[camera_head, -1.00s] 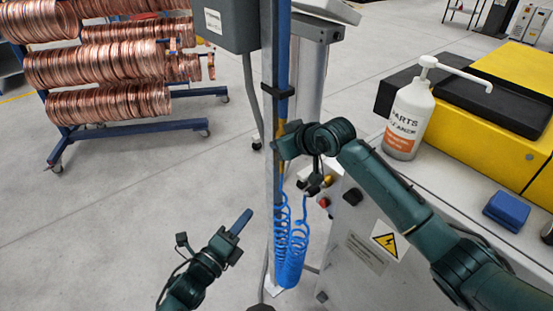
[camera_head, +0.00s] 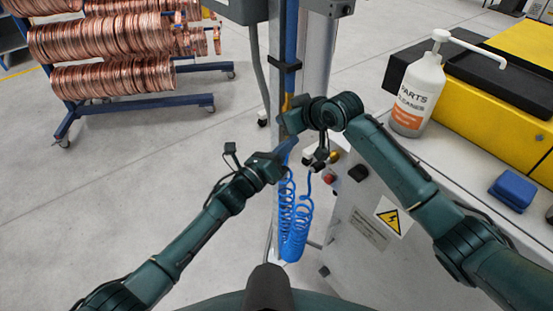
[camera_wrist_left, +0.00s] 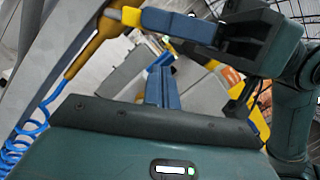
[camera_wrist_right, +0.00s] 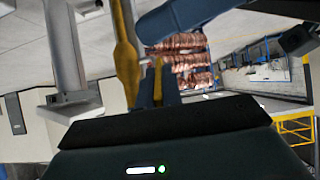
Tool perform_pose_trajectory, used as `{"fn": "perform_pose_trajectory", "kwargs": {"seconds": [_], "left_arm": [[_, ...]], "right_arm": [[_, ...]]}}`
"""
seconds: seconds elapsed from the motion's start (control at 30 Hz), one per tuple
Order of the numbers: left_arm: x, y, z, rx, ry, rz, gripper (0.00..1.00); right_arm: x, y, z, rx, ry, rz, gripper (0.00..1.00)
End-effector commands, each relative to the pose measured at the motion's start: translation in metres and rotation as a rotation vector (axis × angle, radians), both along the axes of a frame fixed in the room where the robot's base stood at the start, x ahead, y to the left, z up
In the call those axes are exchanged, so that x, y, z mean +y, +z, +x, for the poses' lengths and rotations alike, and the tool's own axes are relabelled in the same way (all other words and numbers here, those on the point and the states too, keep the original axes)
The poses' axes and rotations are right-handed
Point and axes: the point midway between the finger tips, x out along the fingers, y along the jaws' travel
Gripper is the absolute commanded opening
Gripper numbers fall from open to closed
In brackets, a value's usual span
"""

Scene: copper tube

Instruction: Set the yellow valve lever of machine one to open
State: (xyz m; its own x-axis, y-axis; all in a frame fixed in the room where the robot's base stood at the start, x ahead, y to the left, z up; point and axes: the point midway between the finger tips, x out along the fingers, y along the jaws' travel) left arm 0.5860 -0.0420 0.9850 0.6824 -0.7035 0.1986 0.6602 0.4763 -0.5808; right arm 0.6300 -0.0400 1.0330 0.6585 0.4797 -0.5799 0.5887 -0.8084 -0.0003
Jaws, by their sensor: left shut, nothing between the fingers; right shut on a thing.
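My right gripper (camera_head: 287,122) is shut on a yellow part beside the upright post; I take it for the valve lever (camera_wrist_right: 158,76). A longer yellow valve body (camera_wrist_right: 125,60) stands beside those fingers, and its yellow also shows in the left wrist view (camera_wrist_left: 90,53). The blue right fingers reach the yellow end there (camera_wrist_left: 131,16). My left gripper (camera_head: 288,147) is shut and empty, just below the right one and close to it. Its blue fingers cross in front of the right wrist view (camera_wrist_right: 180,20). In the head view the grippers mostly hide the lever.
A blue coiled hose (camera_head: 296,222) hangs below the grippers, by the post (camera_head: 275,60). A machine cabinet with a warning sign (camera_head: 393,217) stands at the right. A cleaner bottle (camera_head: 417,95) stands on its top. A rack of copper coils (camera_head: 105,40) is at the back left.

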Motion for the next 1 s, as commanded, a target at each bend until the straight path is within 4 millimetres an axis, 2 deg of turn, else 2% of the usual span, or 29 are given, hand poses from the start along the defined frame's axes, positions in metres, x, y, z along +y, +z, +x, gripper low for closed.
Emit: {"fn": "perform_pose_trajectory", "kwargs": {"seconds": [0.03,0.2,0.63,0.8,1.0], "left_arm": [[0.006,0.007,0.005,-0.004,0.003,0.005,0.0],[0.011,0.019,0.012,-0.001,0.003,0.003,0.0],[0.012,0.023,0.013,0.001,0.003,0.002,0.0],[0.016,0.034,0.019,0.0,0.004,0.002,0.0],[0.017,0.037,0.02,-0.004,0.007,-0.003,0.0]], "right_arm": [[-0.001,-0.001,0.0,0.002,-0.001,-0.001,0.0],[-0.001,-0.001,0.0,0.002,-0.001,-0.001,0.0],[-0.001,-0.001,0.0,0.002,-0.001,-0.001,0.0],[-0.001,-0.001,0.0,0.002,-0.001,-0.001,0.0],[-0.001,-0.001,0.0,0.002,-0.001,-0.001,0.0]]}}
